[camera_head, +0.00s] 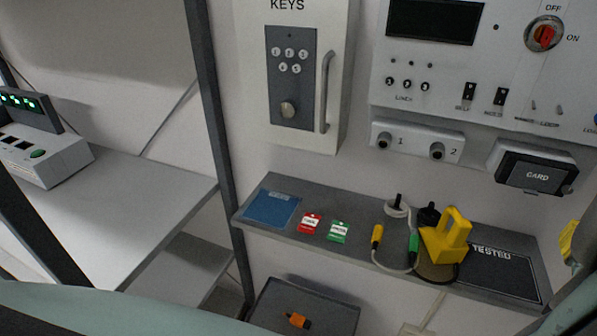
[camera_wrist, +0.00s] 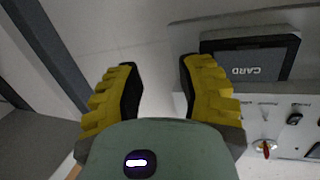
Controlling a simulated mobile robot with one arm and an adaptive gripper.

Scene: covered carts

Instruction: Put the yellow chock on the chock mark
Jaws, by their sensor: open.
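A yellow chock (camera_head: 447,238), a block with an opening through it, sits on the grey shelf (camera_head: 350,240) right of centre in the head view. A dark round patch (camera_head: 437,270) shows partly under and in front of it. No mark is labelled as the chock mark, so I cannot tell which one it is. My gripper (camera_wrist: 157,75) is open and empty in the wrist view, its yellow ridged fingers apart. In the head view a yellow finger part shows at the right edge, right of the chock and apart from it. The wrist view does not show the chock.
A blue square (camera_head: 272,207), red tag (camera_head: 309,223), green tag (camera_head: 338,231), cable with yellow and green ends (camera_head: 397,268) and dark TESTED panel (camera_head: 500,272) lie along the shelf. The card reader (camera_head: 536,168) projects above. An orange item (camera_head: 298,320) lies on a lower surface.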

